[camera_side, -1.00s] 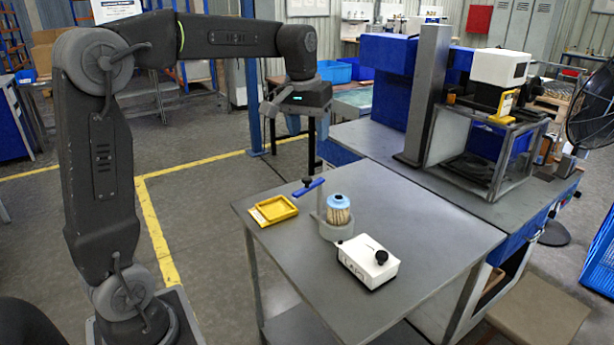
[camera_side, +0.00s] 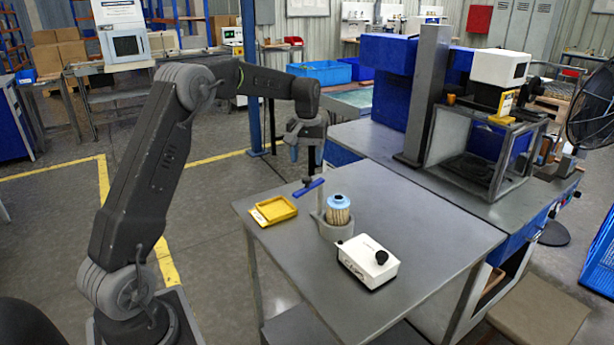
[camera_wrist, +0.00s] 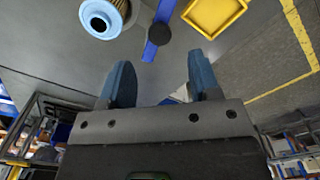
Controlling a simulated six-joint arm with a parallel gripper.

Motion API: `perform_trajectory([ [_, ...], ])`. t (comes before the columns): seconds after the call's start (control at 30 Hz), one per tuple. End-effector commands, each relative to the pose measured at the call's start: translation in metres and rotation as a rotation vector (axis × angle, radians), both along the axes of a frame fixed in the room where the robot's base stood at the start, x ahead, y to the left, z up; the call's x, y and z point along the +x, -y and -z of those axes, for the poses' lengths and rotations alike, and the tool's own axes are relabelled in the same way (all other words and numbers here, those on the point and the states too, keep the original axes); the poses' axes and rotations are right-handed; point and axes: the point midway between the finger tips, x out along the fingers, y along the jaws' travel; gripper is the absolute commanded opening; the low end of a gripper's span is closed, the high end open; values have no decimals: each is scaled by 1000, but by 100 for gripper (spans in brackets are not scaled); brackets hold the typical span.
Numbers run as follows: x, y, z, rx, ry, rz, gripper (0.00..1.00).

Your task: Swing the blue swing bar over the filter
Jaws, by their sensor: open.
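The filter (camera_side: 338,209) is a pleated tan cartridge with a light blue top, upright in a grey holder (camera_side: 329,231) on the table. The blue swing bar (camera_side: 308,187) is at the holder's upper left, pointing away to the left of the filter, with a dark knob at its end. In the wrist view, the bar (camera_wrist: 160,28) lies beside the filter (camera_wrist: 103,17), not over it. My gripper (camera_side: 305,148) is above and behind the bar, apart from it. In the wrist view my gripper (camera_wrist: 163,82) has its two blue-grey fingers spread with nothing between them.
A yellow tray (camera_side: 273,210) lies left of the holder, also in the wrist view (camera_wrist: 214,12). A white box with a black knob (camera_side: 368,262) is in front of the holder. The table's front right (camera_side: 440,245) is clear. A grey post and frame stand on the bench behind.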

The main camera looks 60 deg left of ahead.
Motion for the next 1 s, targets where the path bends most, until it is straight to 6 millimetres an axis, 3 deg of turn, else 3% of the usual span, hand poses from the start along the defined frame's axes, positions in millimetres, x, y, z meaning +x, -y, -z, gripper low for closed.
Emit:
perform_trajectory([
  [0.1, 0, 0, 24, -2, -4, 1, 57],
  [0.3, 0, 0, 51, -1, -2, 1, 57],
  [0.73, 0, 0, 61, 0, 0, 1, 57],
  [1.0, 0, 0, 60, 0, 0, 1, 32],
])
